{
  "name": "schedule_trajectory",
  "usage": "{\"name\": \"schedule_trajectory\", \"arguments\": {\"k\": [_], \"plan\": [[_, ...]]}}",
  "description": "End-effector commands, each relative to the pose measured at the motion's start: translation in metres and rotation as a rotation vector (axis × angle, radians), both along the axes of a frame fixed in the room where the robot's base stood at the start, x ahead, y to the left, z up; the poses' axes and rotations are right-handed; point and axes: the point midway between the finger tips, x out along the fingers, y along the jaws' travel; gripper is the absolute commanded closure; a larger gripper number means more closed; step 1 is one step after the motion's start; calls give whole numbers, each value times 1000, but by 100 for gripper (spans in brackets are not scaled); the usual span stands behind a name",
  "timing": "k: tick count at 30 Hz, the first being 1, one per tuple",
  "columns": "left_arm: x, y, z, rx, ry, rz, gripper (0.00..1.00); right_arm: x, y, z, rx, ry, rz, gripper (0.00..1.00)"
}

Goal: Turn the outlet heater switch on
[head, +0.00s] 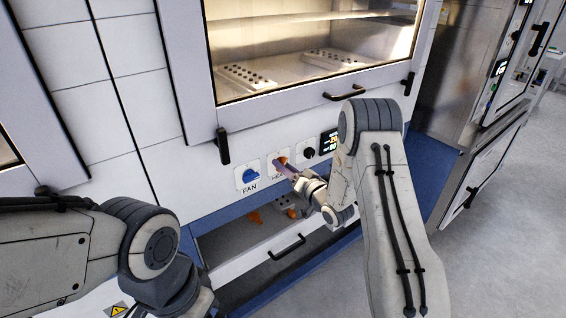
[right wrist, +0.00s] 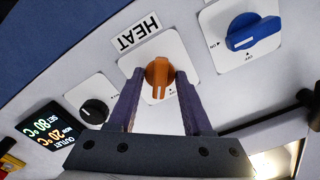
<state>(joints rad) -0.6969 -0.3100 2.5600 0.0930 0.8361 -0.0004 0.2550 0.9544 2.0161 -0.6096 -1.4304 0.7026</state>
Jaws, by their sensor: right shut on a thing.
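The orange heater switch (right wrist: 159,76) sits on a white plate labelled HEAT on the white cabinet front. Its bar points down in the right wrist view, towards a small mark that looks like OFF. In the head view the switch (head: 283,160) shows partly behind my right gripper (head: 285,168). My right gripper's two purple fingers (right wrist: 160,72) stand on either side of the knob and are shut on it. The outlet display (right wrist: 46,130) reads NOW 20 °C and SET 80 °C. My left arm shows at lower left in the head view, but its gripper is outside the picture.
The blue FAN switch (head: 249,176) is left of the heater switch, and a black knob (head: 309,153) is right of it. A door with a window and handle (head: 345,93) is above. Below, an open drawer (head: 287,246) holds orange items under my right wrist.

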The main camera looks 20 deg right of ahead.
Motion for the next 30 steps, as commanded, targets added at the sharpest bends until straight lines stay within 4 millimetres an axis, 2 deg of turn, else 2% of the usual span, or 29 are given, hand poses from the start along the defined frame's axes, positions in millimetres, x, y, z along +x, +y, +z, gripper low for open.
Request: {"name": "schedule_trajectory", "arguments": {"k": [5, 14, 17, 30], "plan": [[0, 0, 7, 0, 0, 0, 5, 0, 1, 0, 158, 60, 2, 100], [0, 0, 6, 0, 0, 0, 5, -1, 1, 0, 175, 66, 3, 100], [0, 0, 10, 0, 0, 0, 5, -1, 1, 1, 231, 86, 2, 100], [0, 0, 34, 0, 0, 0, 5, -1, 1, 1, 846, 311, 2, 100]]}}
